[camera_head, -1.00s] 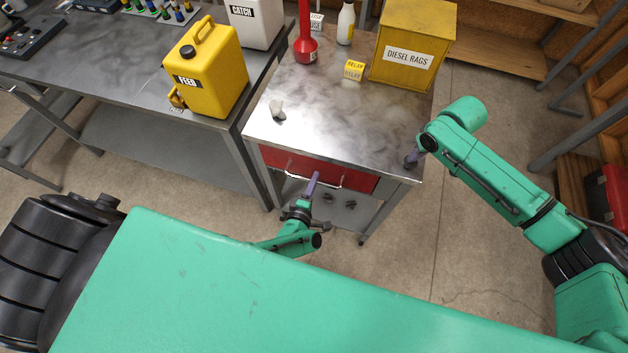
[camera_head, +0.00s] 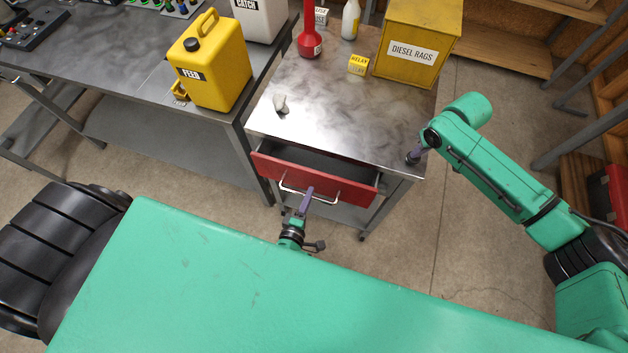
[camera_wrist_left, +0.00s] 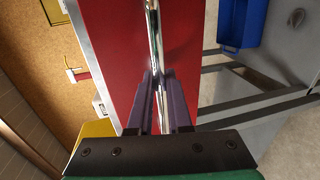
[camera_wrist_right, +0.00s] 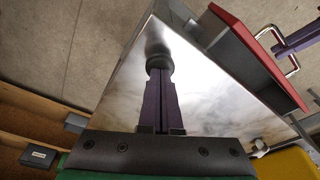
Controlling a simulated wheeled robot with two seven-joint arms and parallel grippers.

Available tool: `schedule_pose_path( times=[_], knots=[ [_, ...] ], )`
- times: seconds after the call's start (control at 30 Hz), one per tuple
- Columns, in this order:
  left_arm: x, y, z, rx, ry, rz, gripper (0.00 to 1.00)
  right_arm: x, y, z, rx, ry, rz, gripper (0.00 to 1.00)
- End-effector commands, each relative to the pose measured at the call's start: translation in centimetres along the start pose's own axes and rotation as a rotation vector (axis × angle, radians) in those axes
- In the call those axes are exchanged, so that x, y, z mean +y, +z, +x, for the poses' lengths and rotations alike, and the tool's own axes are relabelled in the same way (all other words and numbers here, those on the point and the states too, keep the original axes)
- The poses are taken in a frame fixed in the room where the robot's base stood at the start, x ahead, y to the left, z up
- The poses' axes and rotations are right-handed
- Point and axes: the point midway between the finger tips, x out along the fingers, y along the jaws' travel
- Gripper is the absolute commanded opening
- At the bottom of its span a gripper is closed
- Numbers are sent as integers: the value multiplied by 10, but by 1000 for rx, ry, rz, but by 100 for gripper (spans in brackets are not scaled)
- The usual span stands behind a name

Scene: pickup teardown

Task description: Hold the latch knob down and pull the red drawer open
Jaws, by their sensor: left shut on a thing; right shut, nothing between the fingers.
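The red drawer (camera_head: 315,178) stands partly open under the metal bench top, and a dark gap shows behind its front. My left gripper (camera_head: 306,197) is shut on the drawer's handle (camera_head: 340,200); the left wrist view shows its purple fingers (camera_wrist_left: 160,88) around the bright bar against the red front (camera_wrist_left: 105,30). My right gripper (camera_head: 413,157) is shut and empty at the bench's near right corner. In the right wrist view its fingertips (camera_wrist_right: 158,75) press on the dark round latch knob (camera_wrist_right: 158,58). The fingers hide part of the knob.
On the bench (camera_head: 345,115) stand a yellow diesel rags box (camera_head: 415,45), a small relay box (camera_head: 358,65), a red bottle (camera_head: 309,42), a white bottle (camera_head: 350,20) and a small pale object (camera_head: 280,103). A yellow feed can (camera_head: 210,62) stands on the left bench.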

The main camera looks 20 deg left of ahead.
Motion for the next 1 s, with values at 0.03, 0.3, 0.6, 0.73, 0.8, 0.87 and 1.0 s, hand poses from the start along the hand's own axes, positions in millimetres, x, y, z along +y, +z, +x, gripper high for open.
schedule_pose_path(
  times=[0.03,0.3,0.6,0.73,0.8,0.87,1.0],
  knots=[
    [-3,0,-7,-1,-5,0,0,-1,2,2,-6,-2,0,0],
    [-3,0,-12,-2,-1,2,0,-1,2,2,-7,-3,-1,0],
    [-3,0,-12,-1,-1,1,47,-1,2,2,-6,-2,-1,0],
    [-3,0,-12,-1,0,1,47,-1,2,2,-6,-2,0,0],
    [-3,0,-14,-1,-1,1,47,-1,2,2,-6,-2,0,0],
    [-4,0,-19,-1,-2,0,47,-1,2,2,-6,-2,0,0],
    [-4,0,-48,0,-5,0,47,-1,2,2,-5,-2,0,0]
  ],
)
